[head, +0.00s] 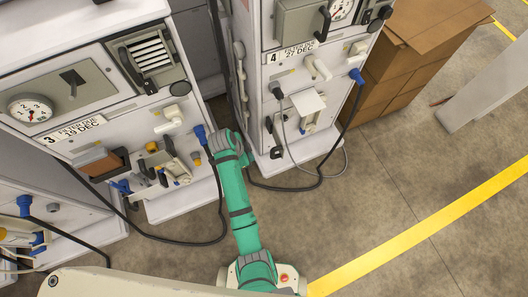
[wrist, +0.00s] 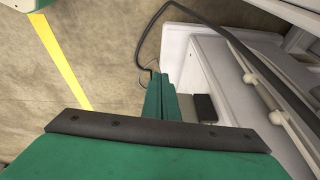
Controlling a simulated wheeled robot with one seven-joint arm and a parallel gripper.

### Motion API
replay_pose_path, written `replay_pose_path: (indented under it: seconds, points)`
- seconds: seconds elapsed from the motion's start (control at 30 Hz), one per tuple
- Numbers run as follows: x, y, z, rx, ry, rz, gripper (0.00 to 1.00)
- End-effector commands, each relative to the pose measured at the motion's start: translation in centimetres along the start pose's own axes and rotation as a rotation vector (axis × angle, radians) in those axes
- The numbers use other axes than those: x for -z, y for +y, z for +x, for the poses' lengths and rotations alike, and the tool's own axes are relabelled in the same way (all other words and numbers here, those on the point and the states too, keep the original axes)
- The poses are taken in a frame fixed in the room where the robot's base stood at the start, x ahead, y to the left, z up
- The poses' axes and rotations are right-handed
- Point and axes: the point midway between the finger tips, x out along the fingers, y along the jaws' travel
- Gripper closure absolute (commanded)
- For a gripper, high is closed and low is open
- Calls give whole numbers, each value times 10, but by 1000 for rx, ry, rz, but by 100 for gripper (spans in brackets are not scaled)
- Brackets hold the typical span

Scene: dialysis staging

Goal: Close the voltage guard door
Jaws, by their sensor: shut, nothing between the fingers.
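Machine 4 (head: 270,130) and machine 3 (head: 110,125) are white cabinets with gauges, handles and fittings. On machine 4's lower front, a small white flap (head: 303,106) stands out from the panel. Machine 3 has an open recess with a brown-orange panel (head: 103,165) low on its front. I cannot tell which of these, if either, is the voltage guard door. My gripper shows in the wrist view (wrist: 160,95), its green fingers together and empty, beside a white cabinet. In the head view my green arm reaches to the gap between the machines; its fingertips are hidden there.
Dark cables (head: 318,178) with blue plugs loop onto the floor in front of both machines. Cardboard boxes (head: 395,75) stand right of machine 4. A yellow floor line (head: 430,220) crosses the open floor at right. A dark block (wrist: 205,108) lies near my fingers.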

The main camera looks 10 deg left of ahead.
Motion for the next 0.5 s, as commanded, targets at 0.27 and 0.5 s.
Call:
replay_pose_path:
  seconds: [0.27, 0.5]
  points:
    - [8, -34, -40, -129, 44, 153, 100]
    - [10, -34, -36, -151, 52, 177, 100]
